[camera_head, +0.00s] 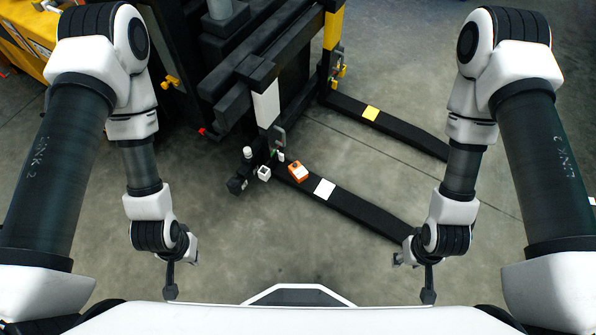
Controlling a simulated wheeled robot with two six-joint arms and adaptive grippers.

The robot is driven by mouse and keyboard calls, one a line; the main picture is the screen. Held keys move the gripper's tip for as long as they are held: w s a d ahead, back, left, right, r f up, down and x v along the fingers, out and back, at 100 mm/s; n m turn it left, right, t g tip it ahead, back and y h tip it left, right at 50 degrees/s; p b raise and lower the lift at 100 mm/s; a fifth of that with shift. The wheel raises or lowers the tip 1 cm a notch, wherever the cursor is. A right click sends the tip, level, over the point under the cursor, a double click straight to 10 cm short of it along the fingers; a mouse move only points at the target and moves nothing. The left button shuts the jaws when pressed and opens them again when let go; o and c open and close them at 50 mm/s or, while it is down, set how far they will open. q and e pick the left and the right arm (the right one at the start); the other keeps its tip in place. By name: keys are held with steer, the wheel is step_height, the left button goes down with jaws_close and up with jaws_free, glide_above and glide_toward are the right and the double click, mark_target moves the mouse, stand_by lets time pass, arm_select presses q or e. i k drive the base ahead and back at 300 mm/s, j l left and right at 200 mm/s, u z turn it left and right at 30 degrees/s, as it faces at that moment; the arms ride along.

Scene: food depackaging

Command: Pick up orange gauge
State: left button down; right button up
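An orange gauge (298,171), a small boxy thing with a pale patch on top, lies on the near black fork (345,207) of a lift, left of a white square on that fork. My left gripper (171,291) hangs at the lower left, well apart from the gauge. My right gripper (428,295) hangs at the lower right, also apart from it. Both grippers are small and seen from above, and I cannot tell whether their fingers are open or shut. No object shows in either of them.
The black lift body (235,75) stands at the back left. A small white cube (264,173) and a white-topped part sit left of the gauge. The far fork (385,124) carries a yellow square. A yellow structure (25,45) is at top left. The concrete floor in front is clear.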

mark_target(300, 174)
steer(key=i+l+u, duration=0.1)
steer(key=l, duration=0.85)
steer(key=i+l+u, duration=0.15)
steer(key=l, duration=0.85)
steer(key=i+l+u, duration=0.1)
steer(key=l, duration=0.85)
